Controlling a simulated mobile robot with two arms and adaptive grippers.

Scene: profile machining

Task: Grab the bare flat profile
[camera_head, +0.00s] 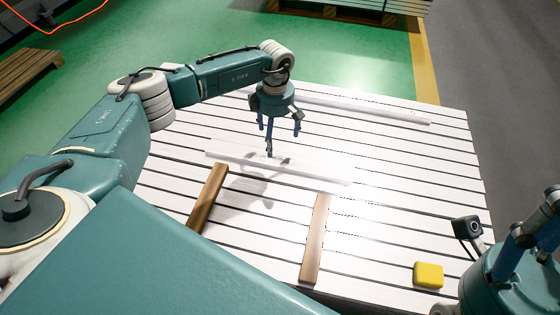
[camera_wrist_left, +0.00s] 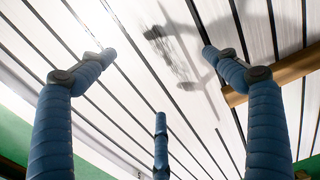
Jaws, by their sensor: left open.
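A pale flat profile (camera_head: 318,176) lies across the white slatted table top in the head view, just behind two wooden bars. A second pale long profile (camera_head: 370,110) lies farther back; I cannot tell from its look which one is bare. My left gripper (camera_head: 279,142) is open, its blue fingers spread and pointing down above the near profile, with nothing held. In the left wrist view the open fingers (camera_wrist_left: 152,65) spread over white slats; the profile is hard to pick out there. My right gripper (camera_head: 530,222) shows only partly at the right edge.
The wooden bars (camera_head: 207,199) and (camera_head: 315,240) lie on the table (camera_head: 410,205) nearer me. One bar (camera_wrist_left: 275,78) also shows in the left wrist view. A yellow block (camera_head: 428,275) sits at the near right. The table's right side is mostly clear.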

